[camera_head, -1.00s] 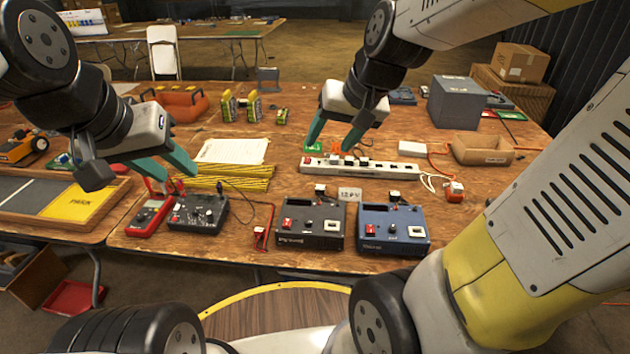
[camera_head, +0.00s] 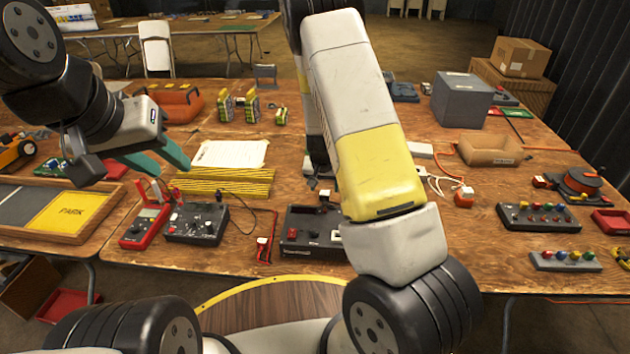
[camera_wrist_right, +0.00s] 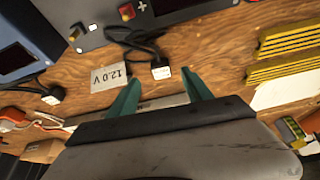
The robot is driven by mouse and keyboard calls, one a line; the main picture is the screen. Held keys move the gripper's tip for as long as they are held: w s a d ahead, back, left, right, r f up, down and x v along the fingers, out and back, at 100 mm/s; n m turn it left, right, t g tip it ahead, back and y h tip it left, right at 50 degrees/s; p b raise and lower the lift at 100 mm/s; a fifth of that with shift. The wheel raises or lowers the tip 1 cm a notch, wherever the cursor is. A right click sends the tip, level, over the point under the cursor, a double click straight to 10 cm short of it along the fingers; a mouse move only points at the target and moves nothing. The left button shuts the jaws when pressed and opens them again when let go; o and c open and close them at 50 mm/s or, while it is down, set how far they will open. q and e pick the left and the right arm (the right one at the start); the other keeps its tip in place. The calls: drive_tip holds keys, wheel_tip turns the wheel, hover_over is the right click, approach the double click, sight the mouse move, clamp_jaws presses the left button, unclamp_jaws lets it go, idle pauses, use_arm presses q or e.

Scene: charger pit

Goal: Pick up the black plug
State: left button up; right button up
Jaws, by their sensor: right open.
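A black plug (camera_wrist_right: 160,70) with a pale face lies on the wooden table at the end of a black cord from the dark charger box (camera_wrist_right: 90,22). In the head view its pale top (camera_head: 325,194) shows behind that box (camera_head: 303,236). My right gripper (camera_wrist_right: 160,92) is open and empty, its teal fingers on either side of the plug's line and just short of it. In the head view my right arm hides this gripper. My left gripper (camera_head: 181,172) is open and empty above the left of the table, near the red probes.
A second plug (camera_wrist_right: 52,95) lies by the blue box (camera_wrist_right: 22,45). A "12.0 V" card (camera_wrist_right: 108,76) lies between the plugs. Yellow striped bars (camera_head: 220,182), a black meter box (camera_head: 196,222) and a red multimeter (camera_head: 146,225) are to the left.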

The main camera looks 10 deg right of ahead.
sight(325, 194)
drive_tip(key=x, duration=0.6)
drive_tip(key=shift+w+f, duration=0.25)
clamp_jaws()
